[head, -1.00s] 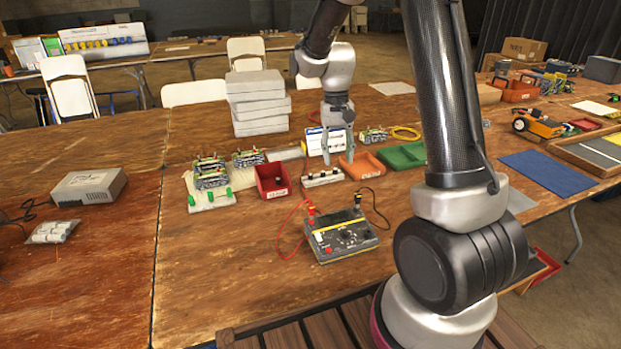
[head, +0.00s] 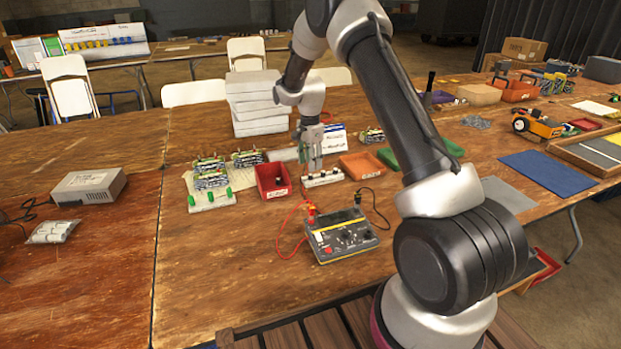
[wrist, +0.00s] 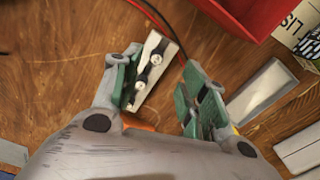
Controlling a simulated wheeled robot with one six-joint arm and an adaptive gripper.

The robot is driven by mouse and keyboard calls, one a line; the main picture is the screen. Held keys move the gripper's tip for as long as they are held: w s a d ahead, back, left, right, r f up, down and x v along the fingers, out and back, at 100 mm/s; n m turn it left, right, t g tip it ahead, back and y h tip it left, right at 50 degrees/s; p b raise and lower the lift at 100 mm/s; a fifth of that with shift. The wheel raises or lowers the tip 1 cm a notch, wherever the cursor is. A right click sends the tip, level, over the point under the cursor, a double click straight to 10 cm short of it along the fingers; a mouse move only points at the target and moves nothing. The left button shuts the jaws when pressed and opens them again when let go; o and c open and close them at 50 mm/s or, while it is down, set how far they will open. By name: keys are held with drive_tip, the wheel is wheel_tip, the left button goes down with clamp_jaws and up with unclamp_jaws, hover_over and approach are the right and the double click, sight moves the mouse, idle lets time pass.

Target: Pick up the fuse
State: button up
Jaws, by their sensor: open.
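My gripper (head: 313,166) is open and points down just behind a small white block (head: 322,180) with dark, round-topped posts. In the wrist view my gripper (wrist: 162,85) has its green-padded fingers spread. The white block (wrist: 155,72) with silver round tops shows beyond and partly behind the left finger. I see nothing held between the fingers. I cannot make out a separate fuse for certain; the posts on the block are too small to identify.
A red bin (head: 273,181) stands left of the block, and it also shows in the wrist view (wrist: 238,14). An orange tray (head: 362,165) is to the right. A meter (head: 341,237) with red and black leads lies in front. Grey boxes (head: 256,103) are stacked behind.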

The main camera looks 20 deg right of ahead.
sight(311, 174)
drive_tip(key=f, duration=0.4)
drive_tip(key=shift+s+f, duration=0.3)
drive_tip(key=shift+f, duration=0.1)
drive_tip(key=c, duration=0.8)
drive_tip(key=shift+c, duration=0.2)
wheel_tip(311, 174, up, 10)
